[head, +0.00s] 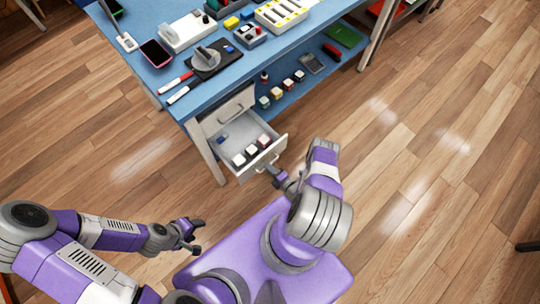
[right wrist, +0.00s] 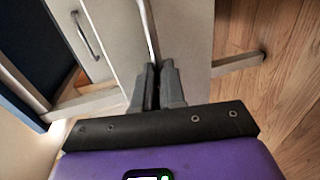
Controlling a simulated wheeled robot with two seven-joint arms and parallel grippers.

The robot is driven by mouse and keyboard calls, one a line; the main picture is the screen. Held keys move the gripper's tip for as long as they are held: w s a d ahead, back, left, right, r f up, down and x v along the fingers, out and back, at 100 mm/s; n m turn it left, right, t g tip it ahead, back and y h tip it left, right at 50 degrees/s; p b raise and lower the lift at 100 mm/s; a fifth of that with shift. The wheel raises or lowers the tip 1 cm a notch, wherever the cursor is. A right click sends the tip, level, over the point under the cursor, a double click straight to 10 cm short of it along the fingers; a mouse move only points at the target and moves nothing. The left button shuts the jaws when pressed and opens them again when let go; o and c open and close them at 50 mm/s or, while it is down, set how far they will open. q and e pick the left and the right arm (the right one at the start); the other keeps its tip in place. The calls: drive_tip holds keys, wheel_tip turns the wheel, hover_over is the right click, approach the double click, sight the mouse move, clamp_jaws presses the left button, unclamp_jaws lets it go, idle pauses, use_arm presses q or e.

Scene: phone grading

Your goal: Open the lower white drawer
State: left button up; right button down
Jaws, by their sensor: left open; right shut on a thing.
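The lower white drawer (head: 229,138) under the blue table is pulled out in the head view, with several small items inside. Its front faces my right arm. My right gripper (head: 275,174) is at the drawer front, shut on the drawer's handle; the right wrist view shows its fingers (right wrist: 157,84) closed around the thin light handle bar (right wrist: 148,30). The upper white drawer (head: 236,102) above it is shut, and its grey handle (right wrist: 86,36) shows in the right wrist view. My left gripper (head: 190,235) is open and empty over the floor, left of the drawer and apart from it.
A lower blue shelf (head: 285,98) right of the drawers holds small bottles and a calculator. The wooden floor around is free.

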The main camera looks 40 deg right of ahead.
drive_tip(key=shift+a, duration=0.1)
drive_tip(key=c, duration=1.2)
unclamp_jaws()
drive_tip(key=p+v, duration=0.2)
drive_tip(key=v, duration=0.5)
drive_tip(key=shift+s, duration=0.35)
drive_tip(key=shift+r, duration=0.1)
